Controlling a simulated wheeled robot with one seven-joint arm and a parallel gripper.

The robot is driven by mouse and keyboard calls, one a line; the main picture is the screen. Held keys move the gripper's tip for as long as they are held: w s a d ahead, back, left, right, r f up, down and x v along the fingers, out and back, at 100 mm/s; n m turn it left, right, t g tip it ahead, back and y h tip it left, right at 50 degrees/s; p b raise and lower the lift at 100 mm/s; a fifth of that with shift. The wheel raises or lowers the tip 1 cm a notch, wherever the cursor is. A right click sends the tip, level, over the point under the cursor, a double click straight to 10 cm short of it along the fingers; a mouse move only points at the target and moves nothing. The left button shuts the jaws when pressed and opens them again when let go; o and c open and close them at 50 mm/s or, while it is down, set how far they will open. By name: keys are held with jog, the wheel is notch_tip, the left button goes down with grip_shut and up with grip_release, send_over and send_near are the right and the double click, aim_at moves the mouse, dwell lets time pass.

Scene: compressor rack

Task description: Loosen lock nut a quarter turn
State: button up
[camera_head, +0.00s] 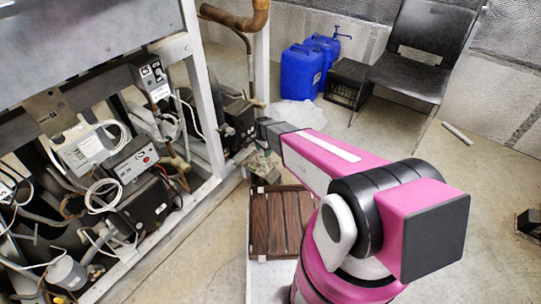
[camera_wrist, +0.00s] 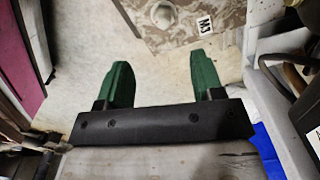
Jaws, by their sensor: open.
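My gripper (camera_wrist: 160,60) shows in the wrist view with two green fingers spread apart. Nothing is between them. Beyond the fingertips, at the top of the wrist view, is a mottled tan plate (camera_wrist: 205,18) with a small round metal fitting (camera_wrist: 162,14) on it. This fitting may be the lock nut, but the picture is too small to tell. It lies apart from the fingers. In the head view my arm reaches toward the compressor rack (camera_head: 205,95), and the gripper cannot be made out there. No lock nut can be identified in the head view.
The rack holds control boxes (camera_head: 82,152), loose cables and pipes on the left. A brown slatted panel (camera_head: 283,222) lies below my arm. Blue jugs (camera_head: 300,72), a black crate (camera_head: 348,82) and a black chair (camera_head: 415,70) stand behind. Floor on the right is mostly clear.

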aim_at(264, 162)
jog(key=shift+w+a+f, duration=0.1)
jog(key=shift+w+f, duration=0.2)
jog(key=shift+f, duration=0.4)
notch_tip(264, 162, down, 10)
jog(key=shift+r, duration=0.1)
jog(key=c, duration=0.9)
